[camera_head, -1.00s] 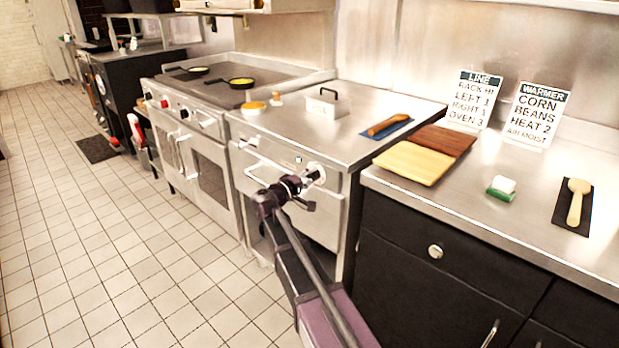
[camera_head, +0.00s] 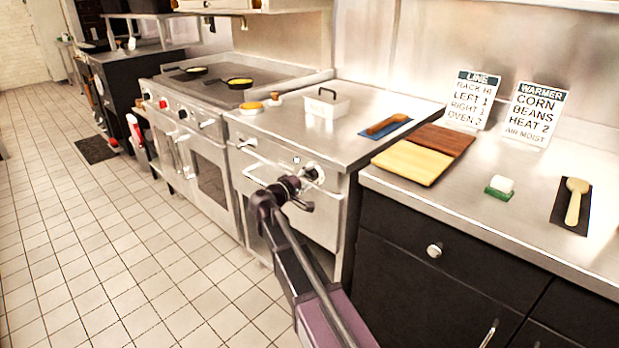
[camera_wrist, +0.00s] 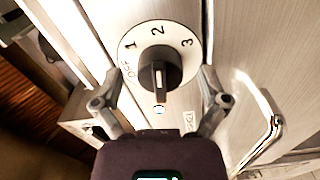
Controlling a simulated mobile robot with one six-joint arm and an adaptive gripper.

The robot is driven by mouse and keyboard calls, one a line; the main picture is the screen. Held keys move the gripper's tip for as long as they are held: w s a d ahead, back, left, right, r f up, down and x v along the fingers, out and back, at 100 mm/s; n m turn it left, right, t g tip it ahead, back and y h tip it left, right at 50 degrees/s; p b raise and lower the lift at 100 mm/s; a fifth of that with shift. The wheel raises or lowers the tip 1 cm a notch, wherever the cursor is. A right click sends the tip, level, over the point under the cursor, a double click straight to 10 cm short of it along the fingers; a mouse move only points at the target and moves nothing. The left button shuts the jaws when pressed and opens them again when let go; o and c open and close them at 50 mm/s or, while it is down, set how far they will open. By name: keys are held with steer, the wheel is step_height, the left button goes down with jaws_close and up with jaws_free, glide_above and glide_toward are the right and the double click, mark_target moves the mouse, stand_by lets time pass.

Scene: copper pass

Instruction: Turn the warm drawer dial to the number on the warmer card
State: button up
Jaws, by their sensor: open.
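The warm drawer dial (camera_wrist: 135,82) is a white disc with OFF, 1, 2 and 3 and a black knob (camera_wrist: 160,68). The knob's bar lies in line with the 2, with a white line on it; which end points is hard to tell. In the head view the dial (camera_head: 314,171) sits on the steel drawer unit's front. The warmer card (camera_head: 535,114) leans on the back wall and reads CORN, BEANS, HEAT 2, AIR MOIST. My gripper (camera_wrist: 159,76) is open, its fingers either side of the knob and apart from it. It also shows just before the dial (camera_head: 298,192).
A drawer handle (camera_wrist: 262,140) is close to the right finger. The line card (camera_head: 473,98) stands left of the warmer card. Cutting boards (camera_head: 410,163), a sponge (camera_head: 499,193) and a brush (camera_head: 575,200) lie on the counter.

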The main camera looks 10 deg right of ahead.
steer(key=v, duration=1.1)
steer(key=shift+s+a, duration=0.25)
steer(key=shift+a, duration=0.05)
steer(key=s+d+f+m+g+y, duration=0.3)
steer(key=s+d+f+g+y, duration=0.25)
steer(key=s+d+f, duration=0.4)
steer(key=s+f+m+g+y, duration=0.2)
steer(key=s+f+g+y, duration=0.3)
steer(key=s+f+y, duration=0.55)
step_height(320, 180, up, 29)
steer(key=s+h+p, duration=0.1)
steer(key=p, duration=2.6)
steer(key=shift+s, duration=0.35)
